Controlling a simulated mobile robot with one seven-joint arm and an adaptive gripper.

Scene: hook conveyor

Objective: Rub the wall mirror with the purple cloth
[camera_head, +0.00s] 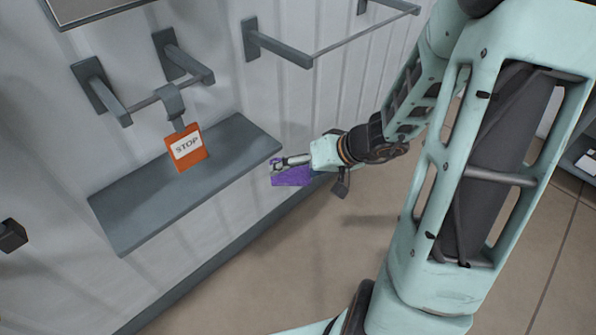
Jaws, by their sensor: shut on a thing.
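My gripper (277,166) is shut on the purple cloth (291,177), just off the right end of the grey wall shelf. The cloth hangs at and below the fingers, over the floor side of the shelf. A dark-framed pale panel (85,9) at the top left edge of the picture looks like the wall mirror. Only its lower part shows, and I cannot be sure of it. The gripper and cloth are well below it and to its right, apart from it.
A grey shelf (133,228) juts from the ribbed wall. Above it, an orange STOP sign (187,161) hangs by a hook from a bracketed rail (144,103). Another rail (368,32) sticks out higher to the right. The floor (290,265) below is clear.

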